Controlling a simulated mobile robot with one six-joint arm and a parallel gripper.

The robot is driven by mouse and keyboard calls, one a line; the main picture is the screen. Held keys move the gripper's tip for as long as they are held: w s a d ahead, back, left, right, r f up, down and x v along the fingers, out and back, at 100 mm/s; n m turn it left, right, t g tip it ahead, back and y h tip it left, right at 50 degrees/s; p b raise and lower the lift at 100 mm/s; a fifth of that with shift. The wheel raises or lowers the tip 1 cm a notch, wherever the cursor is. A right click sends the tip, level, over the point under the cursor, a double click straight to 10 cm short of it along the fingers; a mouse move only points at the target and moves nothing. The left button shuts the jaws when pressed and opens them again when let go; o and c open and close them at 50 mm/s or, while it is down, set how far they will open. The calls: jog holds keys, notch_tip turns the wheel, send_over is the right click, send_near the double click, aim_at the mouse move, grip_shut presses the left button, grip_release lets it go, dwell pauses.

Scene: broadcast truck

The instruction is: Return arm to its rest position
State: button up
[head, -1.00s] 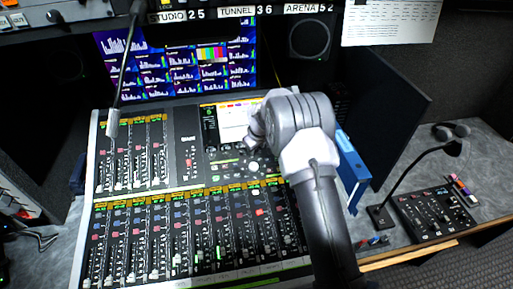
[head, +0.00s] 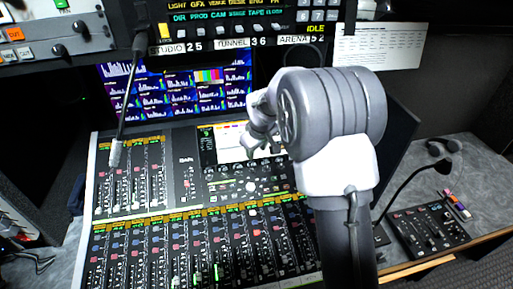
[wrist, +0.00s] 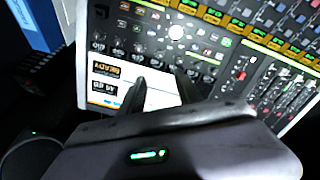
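My arm (head: 335,115) is raised in front of the mixing console (head: 187,208), its large grey joint near the middle right of the head view. My gripper (wrist: 162,80) shows in the wrist view with two dark fingers apart and nothing between them. It hangs over the console's screen (wrist: 112,85), with the knobs and buttons beyond the fingertips. In the head view the wrist and gripper end lie left of the big joint, near the console screen (head: 221,142), and the fingers are mostly hidden there.
A gooseneck microphone (head: 126,105) hangs at the left. Another gooseneck microphone (head: 413,177) and a small control box (head: 428,229) stand on the right desk. A blue binder (wrist: 38,80) is at the wrist view's left. A button panel (head: 235,20) spans the top.

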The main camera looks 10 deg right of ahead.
dwell(0.4)
jog(key=s+a+r+m+b, duration=0.1)
jog(key=s+r+m+b, duration=0.3)
jog(key=s, duration=0.6)
jog(key=s+a+r+m+b, duration=0.15)
jog(key=s+r+b, duration=0.3)
jog(key=s, duration=0.55)
jog(key=s+f+m+y+b, duration=0.1)
jog(key=s+m, duration=0.1)
jog(key=s, duration=0.6)
jog(key=s+a+f+m+t+y+b, duration=0.1)
jog(key=s+f+m, duration=0.1)
jog(key=s, duration=0.7)
jog(key=shift+f+m+b, duration=0.15)
jog(key=shift+m+b, duration=0.25)
jog(key=shift+m, duration=0.05)
jog(key=shift+a, duration=0.1)
jog(key=shift+c, duration=0.2)
